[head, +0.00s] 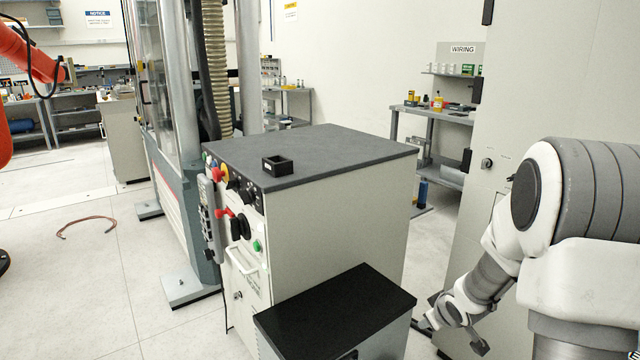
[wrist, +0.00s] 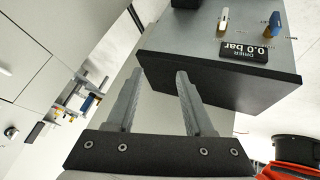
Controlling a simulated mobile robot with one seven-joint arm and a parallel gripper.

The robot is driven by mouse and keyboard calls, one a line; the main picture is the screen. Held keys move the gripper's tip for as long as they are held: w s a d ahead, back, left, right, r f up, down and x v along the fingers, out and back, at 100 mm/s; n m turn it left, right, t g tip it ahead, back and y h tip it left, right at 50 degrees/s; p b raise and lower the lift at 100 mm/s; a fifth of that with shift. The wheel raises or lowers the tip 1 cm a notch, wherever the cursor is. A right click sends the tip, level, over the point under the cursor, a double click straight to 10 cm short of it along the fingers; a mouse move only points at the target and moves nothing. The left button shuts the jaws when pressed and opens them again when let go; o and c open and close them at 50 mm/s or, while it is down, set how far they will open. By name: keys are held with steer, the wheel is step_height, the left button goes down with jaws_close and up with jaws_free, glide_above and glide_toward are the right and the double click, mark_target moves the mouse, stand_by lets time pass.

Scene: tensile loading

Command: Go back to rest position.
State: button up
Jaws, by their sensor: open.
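My gripper (wrist: 160,74) shows in the wrist view with its two grey fingers apart and nothing between them. The fingers point toward the dark edge of a grey unit (wrist: 205,48) labelled "DRIER 0.0 bar". I cannot tell whether they touch it. In the head view my white and grey arm is at the right, bent downward beside the cabinets. Its lower end is low in the picture, and I cannot make out the fingers there.
A cabinet with a dark top (head: 315,155) stands mid-view, with a small black box (head: 277,165) on it. A low black-topped unit (head: 340,305) stands in front. A tall pale cabinet (head: 500,100) is behind my arm. Open floor (head: 90,275) lies left, with a cable loop (head: 85,222).

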steer(key=s+a+r+m+h, duration=0.1)
steer(key=s+a+r+m, duration=0.1)
steer(key=s+r, duration=0.5)
steer(key=s+a+r+m+h, duration=0.1)
steer(key=s+r, duration=0.3)
steer(key=r, duration=0.5)
steer(key=s+a+r+m+g+y, duration=0.1)
steer(key=s+a+r, duration=0.25)
steer(key=s, duration=0.55)
steer(key=s+a+r+m+g+y, duration=0.1)
steer(key=s+a+r, duration=0.1)
steer(key=s+a, duration=0.45)
step_height(320, 180, up, 16)
steer(key=s+d+p, duration=0.1)
steer(key=s+p, duration=0.1)
steer(key=p, duration=1.4)
steer(key=shift+s+f+y, duration=0.15)
steer(key=shift+s+y, duration=0.1)
steer(key=shift+y, duration=0.05)
